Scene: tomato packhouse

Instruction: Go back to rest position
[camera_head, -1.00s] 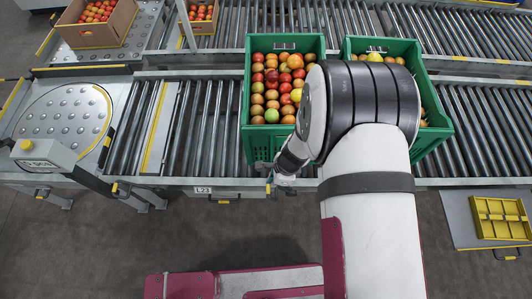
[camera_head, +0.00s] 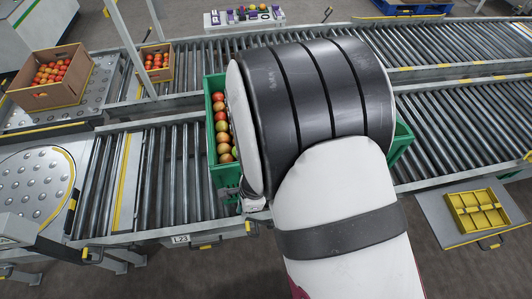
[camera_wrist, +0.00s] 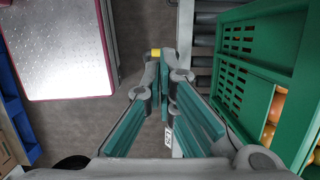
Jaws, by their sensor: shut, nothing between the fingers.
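My arm covers the middle of the head view, and my gripper is mostly hidden behind it there. In the wrist view my gripper (camera_wrist: 165,75) is shut and empty, its teal-padded fingers together over the dark floor beside the conveyor edge. A green crate (camera_wrist: 259,50) stands to the right of the fingers, apart from them. In the head view a green crate (camera_head: 221,181) with red and yellow-green tomatoes shows left of my arm. Another green crate (camera_head: 402,141) shows only a corner at the right of my arm.
A roller conveyor (camera_head: 165,165) runs beneath the crates, with a second line behind. Cardboard boxes of tomatoes (camera_head: 40,97) (camera_head: 143,74) stand at the back left. A yellow divided tray (camera_head: 478,211) lies on a grey panel at the right. Floor shows in front of the conveyor.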

